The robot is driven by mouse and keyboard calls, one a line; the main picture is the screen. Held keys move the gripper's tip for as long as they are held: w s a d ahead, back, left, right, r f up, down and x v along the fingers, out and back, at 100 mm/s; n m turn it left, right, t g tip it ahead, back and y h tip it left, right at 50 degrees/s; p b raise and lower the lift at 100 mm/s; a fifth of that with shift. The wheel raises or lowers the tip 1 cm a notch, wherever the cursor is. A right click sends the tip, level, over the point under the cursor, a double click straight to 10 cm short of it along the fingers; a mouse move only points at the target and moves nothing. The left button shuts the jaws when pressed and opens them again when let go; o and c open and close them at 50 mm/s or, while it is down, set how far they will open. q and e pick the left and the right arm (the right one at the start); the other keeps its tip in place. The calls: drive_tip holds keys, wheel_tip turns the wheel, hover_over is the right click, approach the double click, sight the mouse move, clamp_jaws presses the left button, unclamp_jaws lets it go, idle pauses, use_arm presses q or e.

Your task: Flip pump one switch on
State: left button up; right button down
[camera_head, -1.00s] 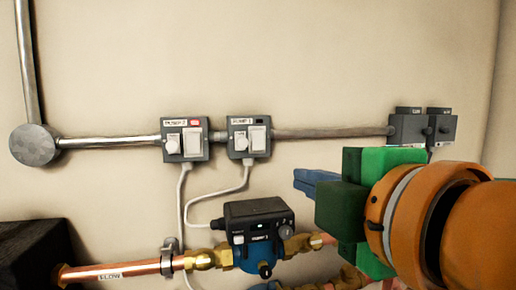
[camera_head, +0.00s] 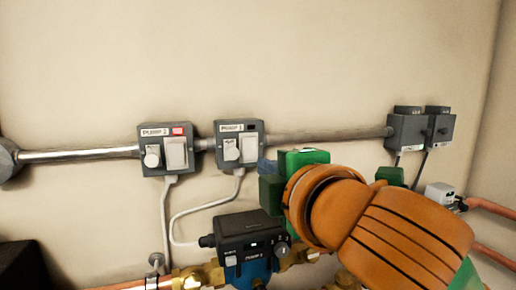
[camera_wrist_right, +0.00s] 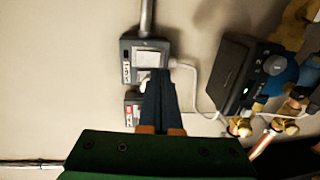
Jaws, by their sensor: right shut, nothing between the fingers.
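The pump 1 switch box (camera_head: 240,143) is a grey box on the wall with a white rocker plate and a dark indicator window. It also shows in the right wrist view (camera_wrist_right: 149,57), partly hidden by my fingers. My right gripper (camera_head: 266,167) has slim blue fingers, shut and empty. In the head view its tips are just right of the box's lower right corner. In the right wrist view the fingertips (camera_wrist_right: 160,72) overlap the box's lower edge; I cannot tell whether they touch. My left gripper is not in view.
The pump 2 switch box (camera_head: 167,150), with a red lit indicator, is left of it on the same conduit (camera_head: 330,135). A black and blue pump (camera_head: 250,238) sits below on copper piping. Two grey boxes (camera_head: 408,131) are at right. The wall above is clear.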

sight(252, 159)
drive_tip(key=p+x, duration=0.2)
drive_tip(key=x, duration=0.3)
drive_tip(key=shift+r, duration=0.15)
drive_tip(key=shift+w+a, duration=0.1)
drive_tip(key=shift+w, duration=0.1)
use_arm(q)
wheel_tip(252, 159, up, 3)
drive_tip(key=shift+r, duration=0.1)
use_arm(e)
drive_tip(key=shift+f, duration=0.2)
drive_tip(key=shift+f, duration=0.1)
drive_tip(key=shift+w+f+t+b, duration=0.15)
drive_tip(key=shift+f+t+b, duration=0.2)
drive_tip(key=shift+b, duration=0.5)
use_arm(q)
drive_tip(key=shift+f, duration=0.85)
use_arm(e)
drive_tip(key=shift+r, duration=0.4)
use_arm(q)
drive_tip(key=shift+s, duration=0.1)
use_arm(e)
drive_tip(key=shift+w, duration=0.1)
